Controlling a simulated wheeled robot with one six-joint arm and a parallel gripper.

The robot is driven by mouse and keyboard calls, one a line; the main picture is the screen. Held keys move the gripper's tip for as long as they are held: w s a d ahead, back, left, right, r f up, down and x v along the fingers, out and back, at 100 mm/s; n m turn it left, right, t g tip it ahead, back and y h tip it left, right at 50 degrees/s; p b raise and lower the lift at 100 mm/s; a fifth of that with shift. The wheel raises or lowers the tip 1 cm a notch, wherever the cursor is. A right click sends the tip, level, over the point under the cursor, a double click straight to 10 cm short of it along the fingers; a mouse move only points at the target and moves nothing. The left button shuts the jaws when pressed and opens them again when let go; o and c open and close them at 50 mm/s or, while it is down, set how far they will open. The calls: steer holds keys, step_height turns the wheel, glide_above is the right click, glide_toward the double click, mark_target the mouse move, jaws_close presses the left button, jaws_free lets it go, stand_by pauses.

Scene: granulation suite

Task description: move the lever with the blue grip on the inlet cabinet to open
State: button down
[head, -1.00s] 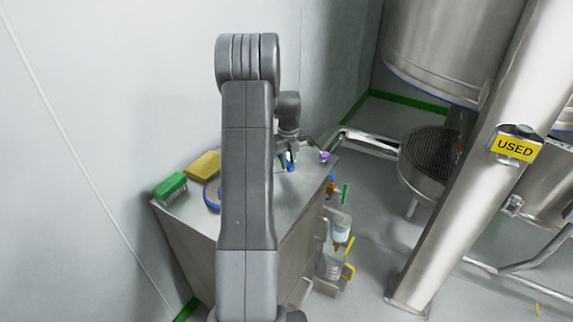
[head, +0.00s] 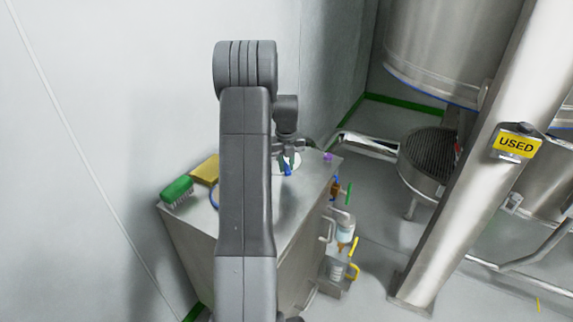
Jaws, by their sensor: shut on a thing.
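The inlet cabinet (head: 300,214) is a steel box with a flat top, partly hidden behind my arm. A small blue grip (head: 287,169) shows on its top, at the tips of my gripper (head: 286,158). My gripper points down and is shut on the blue grip, as far as this small view shows. A pale round plate (head: 296,161) lies just behind the grip. The rest of the lever and any position marks are hidden or too small to read.
A green brush (head: 176,189), a yellow sponge (head: 206,169) and a partly hidden blue ring (head: 214,197) lie on the cabinet's left. A purple knob (head: 328,157) is at its right edge. Valves with a green handle (head: 350,194) and yellow handle (head: 353,247) stick out on the right.

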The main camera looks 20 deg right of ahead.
steer(key=c, duration=1.3)
jaws_free()
steer(key=shift+a, duration=0.1)
step_height(320, 180, up, 14)
steer(key=shift+f+b, duration=0.1)
steer(key=shift+b, duration=0.2)
step_height(320, 180, down, 14)
steer(key=shift+r+p, duration=0.1)
steer(key=shift+p, duration=0.2)
